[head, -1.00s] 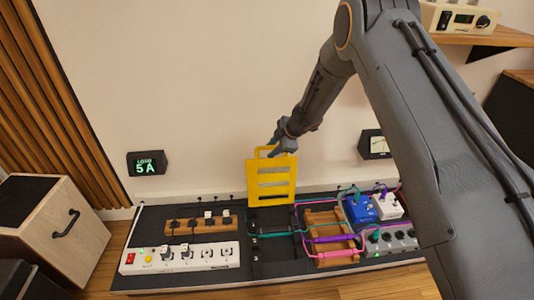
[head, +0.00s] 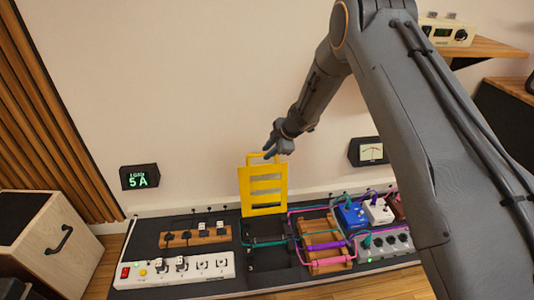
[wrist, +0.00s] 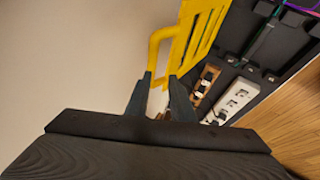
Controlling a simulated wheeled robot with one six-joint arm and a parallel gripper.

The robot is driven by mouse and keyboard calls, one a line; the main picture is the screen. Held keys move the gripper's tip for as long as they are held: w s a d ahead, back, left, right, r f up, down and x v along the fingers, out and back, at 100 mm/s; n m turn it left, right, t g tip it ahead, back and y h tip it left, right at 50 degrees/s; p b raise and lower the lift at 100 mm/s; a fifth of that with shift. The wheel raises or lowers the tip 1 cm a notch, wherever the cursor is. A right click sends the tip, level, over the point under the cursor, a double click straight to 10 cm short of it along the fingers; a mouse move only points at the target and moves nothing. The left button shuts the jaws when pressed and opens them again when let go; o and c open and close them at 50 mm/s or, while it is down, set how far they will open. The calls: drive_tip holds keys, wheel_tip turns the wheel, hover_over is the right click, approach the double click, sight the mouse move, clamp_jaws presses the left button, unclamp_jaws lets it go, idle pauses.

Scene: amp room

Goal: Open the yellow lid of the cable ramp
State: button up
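The yellow slotted lid (head: 264,207) stands upright at the back of the dark cable ramp (head: 268,259), close to the wall. The ramp's channel is uncovered, with cables crossing it. My gripper (head: 279,151) is at the lid's top handle loop. In the wrist view, the lid (wrist: 207,28) is at the top and its handle bar lies at the fingertips of my gripper (wrist: 160,80). The fingers are apart, with a gap showing between them; firm contact with the bar cannot be made out.
Left of the ramp are a white power strip (head: 205,270) and a wooden block with plugs (head: 180,240). To the right are a wooden cable rack (head: 325,258) and a blue pedal (head: 351,217). A load display (head: 140,177) and a meter (head: 368,152) are behind.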

drive_tip(key=w+d+r+p, duration=0.2)
drive_tip(key=r+p, duration=0.1)
drive_tip(key=r, duration=0.2)
drive_tip(key=w+d+r+p, duration=0.1)
drive_tip(key=w+r+p, duration=0.1)
drive_tip(key=r, duration=0.3)
drive_tip(key=shift+d+p, duration=0.35)
drive_tip(key=shift+p, duration=0.2)
idle(0.4)
drive_tip(key=shift+r, duration=0.1)
idle(0.4)
